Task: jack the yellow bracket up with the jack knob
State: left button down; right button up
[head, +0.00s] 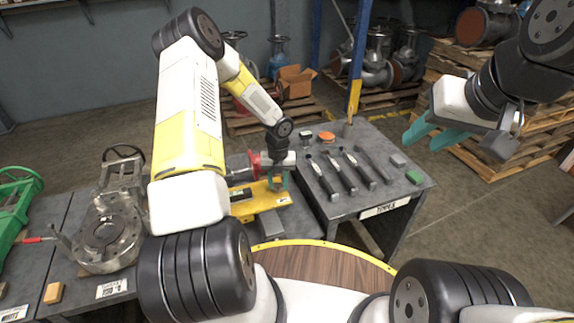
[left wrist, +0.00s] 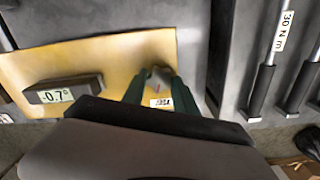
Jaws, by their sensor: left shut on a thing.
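The yellow bracket (head: 247,212) lies flat-looking on the dark table left of the tool table. It fills much of the left wrist view (left wrist: 100,60), where a small display on it (left wrist: 62,92) reads -0.7°. My left gripper (head: 277,184) reaches down at the bracket's right part. In the left wrist view its dark green fingers (left wrist: 158,82) close around a small grey piece with a red mark, which seems to be the jack knob (left wrist: 158,76); it is mostly hidden.
The tool table (head: 330,212) holds several dark-handled wrenches, a green block (head: 414,177) and an orange disc (head: 326,136). A red flange (head: 254,162) stands behind the bracket. A grey valve body (head: 106,233) is at left. Pallets stand behind.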

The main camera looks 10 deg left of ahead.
aim_at(279, 186)
dwell(0.4)
pick_arm(q)
jog(key=c, duration=1)
grip_release()
jog(key=shift+o, duration=0.2)
jog(key=shift+r, duration=3.95)
